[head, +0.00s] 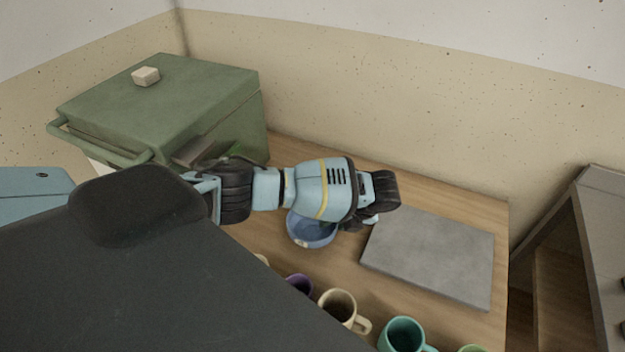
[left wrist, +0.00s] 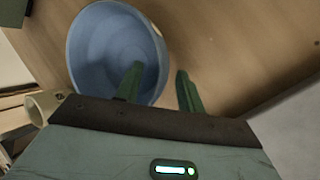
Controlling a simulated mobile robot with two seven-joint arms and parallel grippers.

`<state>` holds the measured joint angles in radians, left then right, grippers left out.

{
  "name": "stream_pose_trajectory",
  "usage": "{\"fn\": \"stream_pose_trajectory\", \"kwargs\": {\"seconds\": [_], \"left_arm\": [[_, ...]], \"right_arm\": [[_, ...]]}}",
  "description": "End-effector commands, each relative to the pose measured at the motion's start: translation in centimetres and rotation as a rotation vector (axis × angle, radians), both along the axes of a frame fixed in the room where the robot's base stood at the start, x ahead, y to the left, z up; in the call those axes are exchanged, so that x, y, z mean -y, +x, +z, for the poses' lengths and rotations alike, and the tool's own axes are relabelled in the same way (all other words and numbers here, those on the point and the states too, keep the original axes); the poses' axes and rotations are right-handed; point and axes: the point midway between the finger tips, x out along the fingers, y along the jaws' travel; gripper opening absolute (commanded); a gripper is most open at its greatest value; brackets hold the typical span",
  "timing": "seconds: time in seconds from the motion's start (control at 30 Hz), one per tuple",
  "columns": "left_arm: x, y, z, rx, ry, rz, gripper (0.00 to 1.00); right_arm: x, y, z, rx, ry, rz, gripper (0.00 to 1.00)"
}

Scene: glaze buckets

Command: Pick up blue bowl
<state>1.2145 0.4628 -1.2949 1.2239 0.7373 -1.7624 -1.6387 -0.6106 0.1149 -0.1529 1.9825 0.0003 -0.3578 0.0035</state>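The blue bowl (head: 311,231) sits on the wooden table, partly hidden under my left forearm and wrist in the head view. In the left wrist view the bowl (left wrist: 105,45) fills the upper left, its inside facing the camera. My left gripper (left wrist: 158,85) is open and empty. One green finger overlaps the bowl's inside near its right rim, and the other is outside to the right. I cannot tell whether either finger touches the bowl. In the head view the left gripper (head: 370,220) is mostly hidden beneath the wrist. My right gripper is not in view.
A grey slab (head: 430,255) lies right of the bowl. Purple (head: 300,283), cream (head: 340,306) and teal (head: 403,334) mugs stand along the front, with a green one partly cut off. A large green lidded box (head: 165,105) stands at the left. A wall closes the back.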

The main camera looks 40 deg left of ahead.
Motion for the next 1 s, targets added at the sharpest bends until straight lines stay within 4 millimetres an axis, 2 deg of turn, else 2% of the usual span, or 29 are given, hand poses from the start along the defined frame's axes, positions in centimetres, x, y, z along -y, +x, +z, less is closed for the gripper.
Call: {"fn": "stream_pose_trajectory", "kwargs": {"seconds": [0.2,0.5,1.0], "left_arm": [[-0.05,0.03,-0.01,0.002,0.0,0.0,0.38],[-0.03,0.04,0.01,0.002,0.0,0.0,0.0],[-0.04,0.11,0.41,0.003,0.0,0.0,0.0]], "right_arm": [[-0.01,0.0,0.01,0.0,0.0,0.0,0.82],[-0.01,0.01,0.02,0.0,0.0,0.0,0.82],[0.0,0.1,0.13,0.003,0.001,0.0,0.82]]}}
